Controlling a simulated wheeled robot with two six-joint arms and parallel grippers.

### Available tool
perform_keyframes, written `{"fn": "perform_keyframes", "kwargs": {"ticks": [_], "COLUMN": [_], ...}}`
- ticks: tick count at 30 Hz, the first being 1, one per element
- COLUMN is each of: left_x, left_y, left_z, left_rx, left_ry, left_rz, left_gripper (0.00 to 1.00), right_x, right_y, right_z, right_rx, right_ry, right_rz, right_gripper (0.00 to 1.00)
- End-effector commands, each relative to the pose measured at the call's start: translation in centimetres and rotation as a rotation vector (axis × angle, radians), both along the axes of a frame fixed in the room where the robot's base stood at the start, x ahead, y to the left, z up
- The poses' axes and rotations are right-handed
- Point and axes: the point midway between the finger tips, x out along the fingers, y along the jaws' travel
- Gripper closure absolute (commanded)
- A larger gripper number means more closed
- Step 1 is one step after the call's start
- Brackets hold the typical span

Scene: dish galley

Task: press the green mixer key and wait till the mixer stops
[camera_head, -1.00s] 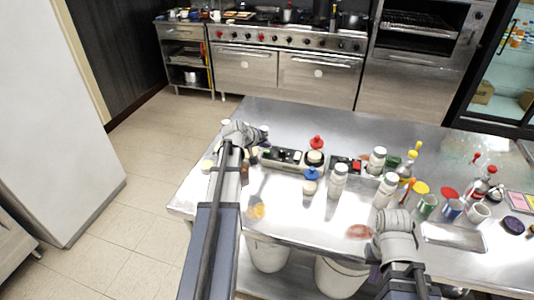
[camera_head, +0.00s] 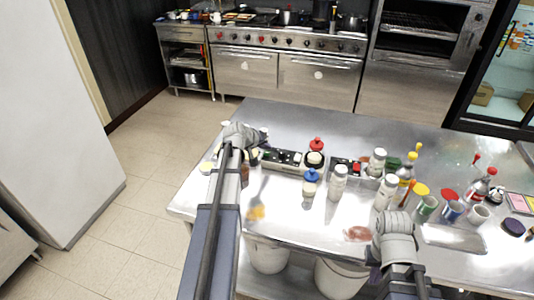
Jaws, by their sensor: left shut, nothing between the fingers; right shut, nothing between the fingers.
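A dark key box (camera_head: 282,158) with small keys on top lies on the steel table, right of my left gripper (camera_head: 257,151). I cannot make out which key is green. A second dark box with a red key (camera_head: 348,167) lies further right. A round dark and pale device with a red top (camera_head: 315,153) stands between the boxes; I cannot tell if it is the mixer or if anything turns. My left gripper is shut and empty beside the first box's left end; its wrist hides the tips. My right gripper (camera_head: 374,276) is shut and empty at the table's front edge, partly hidden.
A blue-capped bottle (camera_head: 310,184) and white-lidded jars (camera_head: 337,184) stand in front of the boxes. Several cups, bottles and a metal tray (camera_head: 453,237) crowd the right side. White bins (camera_head: 268,257) are under the table. The table's back strip is clear.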

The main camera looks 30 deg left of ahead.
Motion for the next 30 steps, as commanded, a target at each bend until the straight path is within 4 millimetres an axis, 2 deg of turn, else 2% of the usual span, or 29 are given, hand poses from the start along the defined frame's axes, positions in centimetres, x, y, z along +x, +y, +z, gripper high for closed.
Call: {"fn": "perform_keyframes", "kwargs": {"ticks": [21,30], "left_x": [-0.01,0.00], "left_y": [0.00,0.00], "left_z": [-0.03,-0.92], "left_rx": [0.000,0.000], "left_ry": [0.000,0.000], "left_rz": [0.000,0.000], "left_gripper": [1.00,1.00], "right_x": [0.00,0.00], "right_y": [0.00,0.00], "right_z": [-0.03,-0.93], "right_rx": [0.000,0.000], "right_ry": [0.000,0.000], "right_rz": [0.000,0.000], "right_gripper": [1.00,1.00]}}
